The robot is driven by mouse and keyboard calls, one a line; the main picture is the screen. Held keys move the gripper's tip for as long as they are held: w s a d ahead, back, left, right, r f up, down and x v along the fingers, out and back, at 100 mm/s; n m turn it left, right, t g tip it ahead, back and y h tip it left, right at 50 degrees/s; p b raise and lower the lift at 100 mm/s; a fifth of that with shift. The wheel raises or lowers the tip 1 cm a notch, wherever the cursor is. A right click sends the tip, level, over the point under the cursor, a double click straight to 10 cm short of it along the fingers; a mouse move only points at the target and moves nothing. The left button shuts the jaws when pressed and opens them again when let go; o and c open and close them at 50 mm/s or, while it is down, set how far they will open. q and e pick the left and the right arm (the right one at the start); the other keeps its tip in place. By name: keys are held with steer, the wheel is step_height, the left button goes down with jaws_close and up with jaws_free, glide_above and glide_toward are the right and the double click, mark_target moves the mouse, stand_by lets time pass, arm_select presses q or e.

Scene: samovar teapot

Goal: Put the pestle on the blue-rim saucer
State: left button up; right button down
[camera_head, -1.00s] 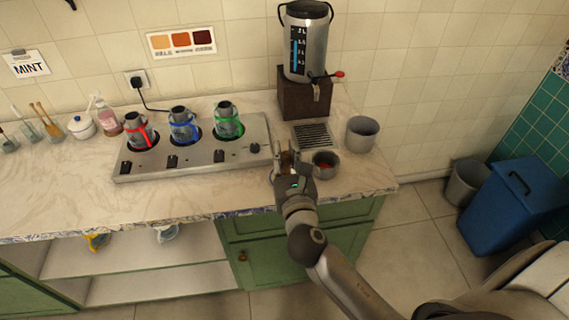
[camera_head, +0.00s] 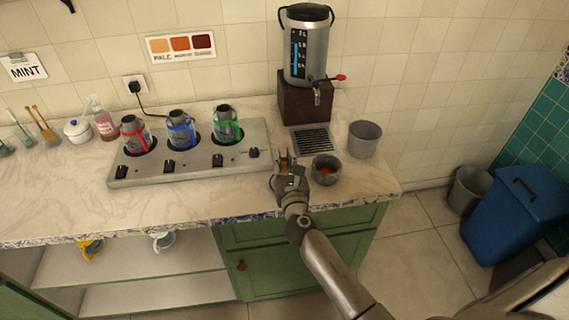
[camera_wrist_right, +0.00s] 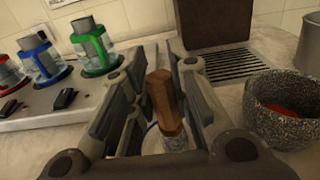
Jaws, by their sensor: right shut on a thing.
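My right gripper (camera_head: 285,160) is over the counter, left of the granite mortar. It is shut on the pestle, which shows in the right wrist view as a brown wooden handle (camera_wrist_right: 163,103) with a speckled grey lower end (camera_wrist_right: 175,138). The blue-rim saucer (camera_wrist_right: 150,136) shows only as a bit of white and blue rim below the fingers. The pestle's lower end is over or on the saucer; I cannot tell whether they touch. The gripper hides most of both in the head view. My left gripper is not in view.
The granite mortar (camera_head: 326,172) with red contents stands right of the gripper. A stove (camera_head: 190,158) with red, blue and green banded pots is to the left. A drip grate (camera_head: 311,139), a samovar (camera_head: 305,50) and a grey pot (camera_head: 364,138) stand behind.

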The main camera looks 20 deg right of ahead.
steer(key=shift+f, duration=0.15)
steer(key=c, duration=1.3)
jaws_free()
steer(key=shift+c, duration=0.2)
steer(key=shift+r, duration=0.2)
steer(key=shift+s+r, duration=0.1)
steer(key=b+v, duration=0.1)
steer(key=v, duration=1.1)
